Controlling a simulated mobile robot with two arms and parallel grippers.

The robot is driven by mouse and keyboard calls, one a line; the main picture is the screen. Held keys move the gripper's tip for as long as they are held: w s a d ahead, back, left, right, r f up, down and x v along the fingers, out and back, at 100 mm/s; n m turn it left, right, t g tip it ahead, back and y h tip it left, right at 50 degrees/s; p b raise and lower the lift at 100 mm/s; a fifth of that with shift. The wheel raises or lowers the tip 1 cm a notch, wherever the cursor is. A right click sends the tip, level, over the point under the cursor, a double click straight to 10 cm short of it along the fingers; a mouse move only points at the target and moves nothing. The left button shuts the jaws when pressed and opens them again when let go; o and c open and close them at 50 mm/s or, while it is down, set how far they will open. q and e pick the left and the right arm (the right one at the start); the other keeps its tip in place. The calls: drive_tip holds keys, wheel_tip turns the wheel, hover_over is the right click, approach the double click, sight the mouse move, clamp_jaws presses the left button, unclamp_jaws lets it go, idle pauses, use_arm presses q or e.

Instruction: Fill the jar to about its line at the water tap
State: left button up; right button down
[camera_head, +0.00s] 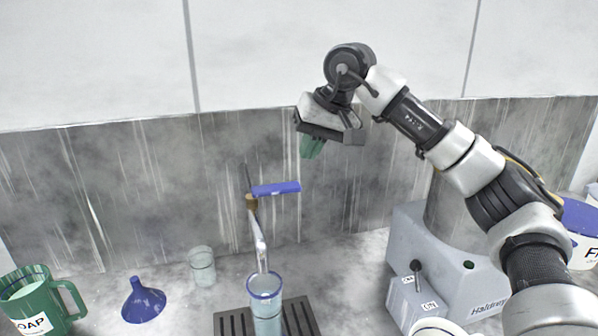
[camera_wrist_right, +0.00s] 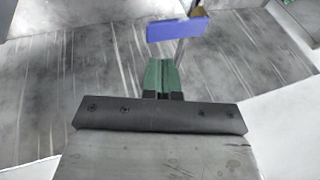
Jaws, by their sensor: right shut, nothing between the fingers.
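A clear jar (camera_head: 266,312) with a blue rim stands upright on the dark drain grate, under the tap spout (camera_head: 261,254). It looks pale blue inside; I cannot make out its line or a clear water level. The water tap has a brass body (camera_head: 251,202) and a blue lever (camera_head: 276,188) pointing right; the lever also shows in the right wrist view (camera_wrist_right: 177,29). My right gripper (camera_head: 311,148) is above and to the right of the lever, apart from it. Its green fingertips (camera_wrist_right: 162,77) are shut and empty. My left gripper is out of view.
A clear beaker (camera_head: 202,265), a blue funnel (camera_head: 143,302) and a green SOAP mug (camera_head: 58,302) stand to the left. The drain grate (camera_head: 299,318) is under the jar. A grey machine (camera_head: 405,245) and a small box with a black knob (camera_head: 413,303) stand right.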

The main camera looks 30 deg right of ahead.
drive_tip(key=shift+v, duration=1.5)
idle(0.3)
